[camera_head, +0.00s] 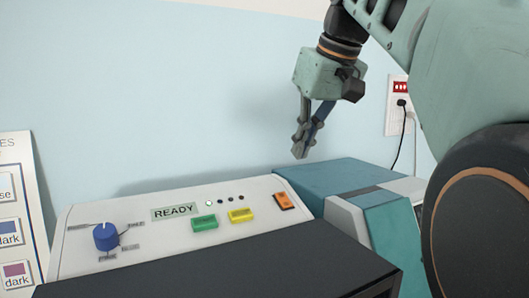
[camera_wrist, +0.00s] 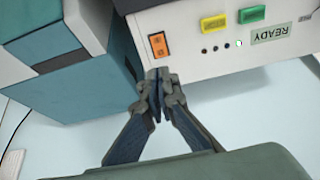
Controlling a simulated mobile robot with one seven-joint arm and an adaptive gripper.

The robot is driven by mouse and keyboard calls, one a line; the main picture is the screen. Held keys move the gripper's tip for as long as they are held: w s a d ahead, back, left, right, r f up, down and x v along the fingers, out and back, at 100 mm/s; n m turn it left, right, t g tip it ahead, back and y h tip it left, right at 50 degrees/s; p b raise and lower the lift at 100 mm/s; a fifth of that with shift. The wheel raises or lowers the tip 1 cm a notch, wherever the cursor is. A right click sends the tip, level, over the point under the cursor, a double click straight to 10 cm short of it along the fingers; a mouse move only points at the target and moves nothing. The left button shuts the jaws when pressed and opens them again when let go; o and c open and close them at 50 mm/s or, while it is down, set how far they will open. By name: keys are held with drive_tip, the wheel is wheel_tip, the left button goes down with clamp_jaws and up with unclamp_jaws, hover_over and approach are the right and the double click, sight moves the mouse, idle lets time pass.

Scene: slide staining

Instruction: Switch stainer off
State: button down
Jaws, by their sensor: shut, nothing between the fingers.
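The stainer's white control panel (camera_head: 150,262) is in the lower middle of the head view. Its orange rocker switch (camera_head: 283,201) is at the panel's right end. In the wrist view the orange switch (camera_wrist: 158,45) is just beyond my fingertips. A READY label (camera_head: 174,211) and one lit lamp (camera_head: 209,203) show on the panel. The panel also has a green button (camera_head: 204,222), a yellow button (camera_head: 240,215) and a blue knob (camera_head: 106,236). My gripper (camera_head: 299,152) is shut and empty, above and behind the switch, apart from it in the head view. It also shows in the wrist view (camera_wrist: 158,76).
A teal and white machine (camera_head: 365,205) stands close to the right of the stainer. A wall socket (camera_head: 398,103) with a black cable is behind it. A chart (camera_head: 14,220) is at the left edge. The air above the panel is free.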

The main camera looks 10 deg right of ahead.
sight(283, 194)
drive_tip(key=b+x, duration=0.1)
drive_tip(key=x, duration=1)
drive_tip(key=shift+w+f, duration=0.1)
drive_tip(key=shift+f, duration=0.05)
drive_tip(key=shift+d+p, duration=0.2)
drive_tip(key=shift+p, duration=0.2)
drive_tip(key=shift+w, duration=0.1)
